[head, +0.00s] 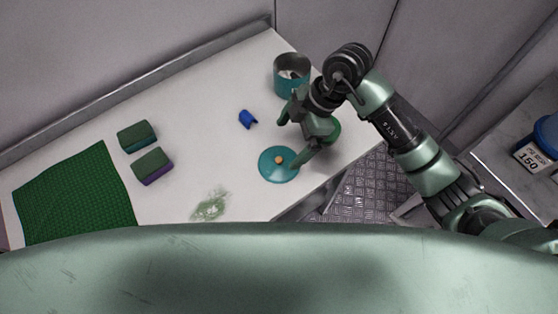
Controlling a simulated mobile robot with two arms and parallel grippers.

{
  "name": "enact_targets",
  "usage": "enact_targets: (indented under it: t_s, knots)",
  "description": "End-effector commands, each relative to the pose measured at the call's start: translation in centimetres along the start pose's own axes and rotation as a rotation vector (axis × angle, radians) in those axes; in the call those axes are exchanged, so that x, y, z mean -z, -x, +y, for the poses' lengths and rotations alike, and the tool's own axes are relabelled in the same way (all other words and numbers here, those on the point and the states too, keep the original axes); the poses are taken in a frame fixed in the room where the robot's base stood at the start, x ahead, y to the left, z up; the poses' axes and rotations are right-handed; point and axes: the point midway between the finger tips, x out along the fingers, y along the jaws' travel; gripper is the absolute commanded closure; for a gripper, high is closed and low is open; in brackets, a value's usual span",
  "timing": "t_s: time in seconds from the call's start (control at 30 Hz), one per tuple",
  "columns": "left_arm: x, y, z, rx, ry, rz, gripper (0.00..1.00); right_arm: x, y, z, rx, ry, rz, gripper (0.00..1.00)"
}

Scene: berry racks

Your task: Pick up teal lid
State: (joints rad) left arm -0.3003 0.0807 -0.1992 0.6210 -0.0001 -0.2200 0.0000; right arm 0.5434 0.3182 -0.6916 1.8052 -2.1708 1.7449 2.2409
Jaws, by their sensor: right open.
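The teal lid (270,169), a round disc with a small orange knob (279,159), lies flat on the white table (200,110) near its front right edge. My right gripper (290,143) reaches in from the right and is open. One finger is close to the lid's right rim; the other is above the table behind the lid. I cannot tell whether the finger touches the lid. The jaws hold nothing that I can see. My left gripper is not in view.
A teal pot (291,76) stands behind the gripper. A small blue piece (248,119), two sponges (137,136) (152,166), a green mat (75,197) and a green smear (211,205) are on the table.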

Motion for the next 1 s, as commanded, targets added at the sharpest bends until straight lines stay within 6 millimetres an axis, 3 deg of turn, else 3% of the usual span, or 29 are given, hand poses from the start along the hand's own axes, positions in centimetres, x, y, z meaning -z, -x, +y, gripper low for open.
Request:
enact_targets:
  t_s: [0.37,0.6,0.9,1.0]
  knots:
    - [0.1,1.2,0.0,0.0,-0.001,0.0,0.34,-0.6,-3.8,-0.5,0.012,-0.014,-0.019,0.0]
    - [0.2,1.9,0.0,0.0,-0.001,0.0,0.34,-0.9,-7.2,-0.8,0.009,-0.011,-0.018,0.0]
    - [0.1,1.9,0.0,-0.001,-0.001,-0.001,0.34,-1.0,-7.7,-0.7,0.006,-0.009,-0.018,0.0]
    - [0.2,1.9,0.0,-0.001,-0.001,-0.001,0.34,-1.0,-7.7,-0.7,0.006,-0.009,-0.018,0.28]
